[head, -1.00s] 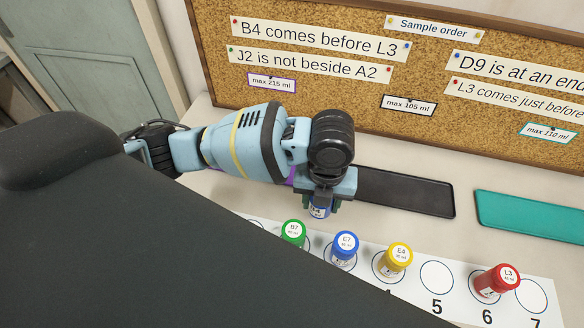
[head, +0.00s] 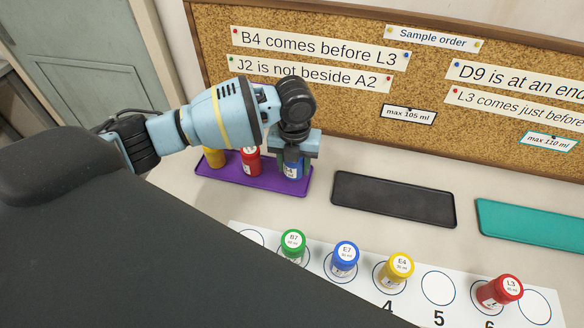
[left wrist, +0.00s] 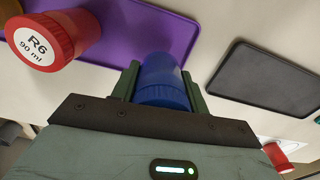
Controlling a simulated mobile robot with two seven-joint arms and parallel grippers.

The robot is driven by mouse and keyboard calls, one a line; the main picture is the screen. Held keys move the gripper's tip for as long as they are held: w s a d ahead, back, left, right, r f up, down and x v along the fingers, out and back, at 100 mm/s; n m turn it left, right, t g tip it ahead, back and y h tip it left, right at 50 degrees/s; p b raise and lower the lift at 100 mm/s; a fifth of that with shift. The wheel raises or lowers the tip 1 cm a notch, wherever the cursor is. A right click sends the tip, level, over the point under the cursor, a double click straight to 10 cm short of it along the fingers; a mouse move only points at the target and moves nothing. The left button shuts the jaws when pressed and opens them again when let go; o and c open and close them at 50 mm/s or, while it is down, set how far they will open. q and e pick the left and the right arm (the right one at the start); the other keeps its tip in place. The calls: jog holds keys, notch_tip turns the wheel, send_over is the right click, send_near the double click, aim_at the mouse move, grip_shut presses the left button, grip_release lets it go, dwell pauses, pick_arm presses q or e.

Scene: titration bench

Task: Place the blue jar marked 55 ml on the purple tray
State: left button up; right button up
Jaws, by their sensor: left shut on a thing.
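The purple tray (head: 262,183) lies below the corkboard in the head view. It bears a yellow jar (head: 213,158) and a red jar (head: 250,162), marked R6, 90 ml in the left wrist view (left wrist: 48,40). My left gripper (head: 293,158) is shut on a blue jar (head: 291,170), held upright at the tray's right end. I cannot tell whether its base touches the tray. The jar's blue cap shows between the fingers in the left wrist view (left wrist: 163,82); its volume mark is not readable. My right gripper is not in view.
A black tray (head: 392,199) and a teal tray (head: 530,226) lie to the right, both empty where seen. A numbered white strip (head: 438,290) in front holds green B7, blue E7, yellow E4 and red L3 jars. The corkboard (head: 300,90) stands close behind the purple tray.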

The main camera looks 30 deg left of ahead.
aim_at(292, 169)
pick_arm(q)
jog(key=shift+w+a, duration=0.3)
jog(key=shift+a, duration=0.1)
jog(key=shift+w+a+f, duration=0.15)
jog(key=shift+f, duration=1.6)
jog(key=shift+f, duration=0.2)
jog(key=o, duration=1)
jog(key=shift+r, duration=0.1)
notch_tip(292, 169, up, 12)
jog(key=shift+r+p, duration=0.1)
jog(key=shift+p, duration=0.25)
